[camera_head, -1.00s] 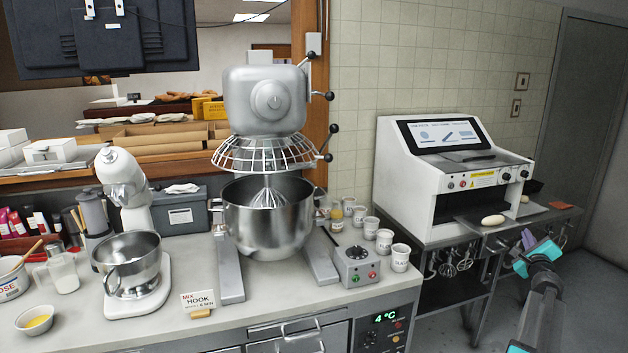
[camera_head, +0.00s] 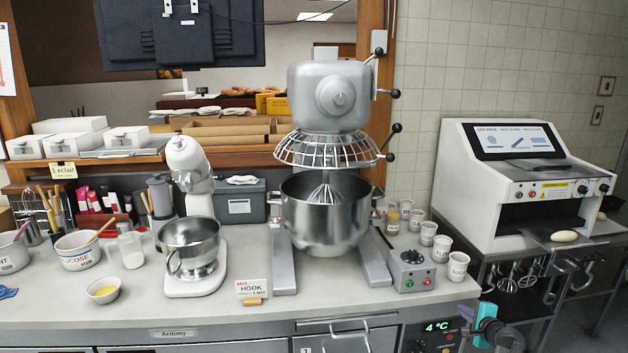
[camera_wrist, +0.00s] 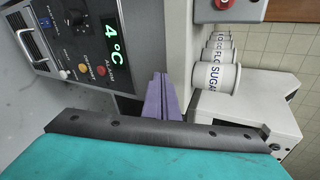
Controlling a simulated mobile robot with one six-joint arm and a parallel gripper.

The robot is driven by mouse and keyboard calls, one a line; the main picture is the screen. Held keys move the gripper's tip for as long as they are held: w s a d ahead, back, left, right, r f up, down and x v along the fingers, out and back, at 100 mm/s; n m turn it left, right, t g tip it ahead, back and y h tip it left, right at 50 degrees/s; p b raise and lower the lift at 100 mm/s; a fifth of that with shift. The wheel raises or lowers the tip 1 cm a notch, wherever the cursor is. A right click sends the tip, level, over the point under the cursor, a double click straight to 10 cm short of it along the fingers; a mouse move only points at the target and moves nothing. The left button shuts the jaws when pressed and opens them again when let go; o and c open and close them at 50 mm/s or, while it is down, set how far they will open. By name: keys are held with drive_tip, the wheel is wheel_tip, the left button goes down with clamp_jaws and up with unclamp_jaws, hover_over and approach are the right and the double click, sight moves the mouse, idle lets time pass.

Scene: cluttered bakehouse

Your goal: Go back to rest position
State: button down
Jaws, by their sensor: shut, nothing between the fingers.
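My gripper (camera_head: 484,325) is low at the right of the head view, in front of the counter's right end. Its teal parts show there, but its fingertips are hard to make out. In the wrist view, its purple fingers (camera_wrist: 163,98) lie together, shut and empty. They point past the control panel with the green 4 °C display (camera_wrist: 113,37), and no contact is visible. The same display (camera_head: 436,327) shows beside my gripper in the head view.
A large mixer (camera_head: 335,95) and a small mixer (camera_head: 187,160) stand on the counter (camera_head: 150,303). Several white cups, one a sugar cup (camera_wrist: 217,77), stand near the right end. A white machine (camera_head: 470,185) stands farther right. Floor space is partly visible between them.

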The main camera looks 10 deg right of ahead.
drive_tip(key=s+a+f+n+g+y, duration=0.2)
drive_tip(key=s+a+f+n+g, duration=0.15)
drive_tip(key=a+f, duration=0.6)
drive_tip(key=s+a+f+n+g+y+b, duration=0.1)
drive_tip(key=s+a+f+n+g+y, duration=0.2)
drive_tip(key=a+f, duration=0.65)
drive_tip(key=s+a+f+n+g, duration=0.2)
drive_tip(key=s+a+f+n, duration=0.25)
drive_tip(key=a, duration=0.85)
drive_tip(key=s+a+f+n+g, duration=0.3)
drive_tip(key=s+a+f, duration=0.35)
drive_tip(key=s, duration=0.35)
drive_tip(key=s+a+f+n+g+h, duration=0.1)
drive_tip(key=s+n+g, duration=0.1)
drive_tip(key=s, duration=0.5)
drive_tip(key=s+a+f+n+g+h, duration=0.1)
drive_tip(key=s+a+f+n+g, duration=0.1)
drive_tip(key=s, duration=0.6)
drive_tip(key=s+a+f+n+g+h+b, duration=0.1)
drive_tip(key=s+a+f+n+g, duration=0.1)
drive_tip(key=s, duration=0.6)
drive_tip(key=shift+f+n+g+h, duration=0.2)
drive_tip(key=shift+n+g+h, duration=0.1)
drive_tip(key=shift+n+g, duration=0.4)
drive_tip(key=shift+d, duration=0.1)
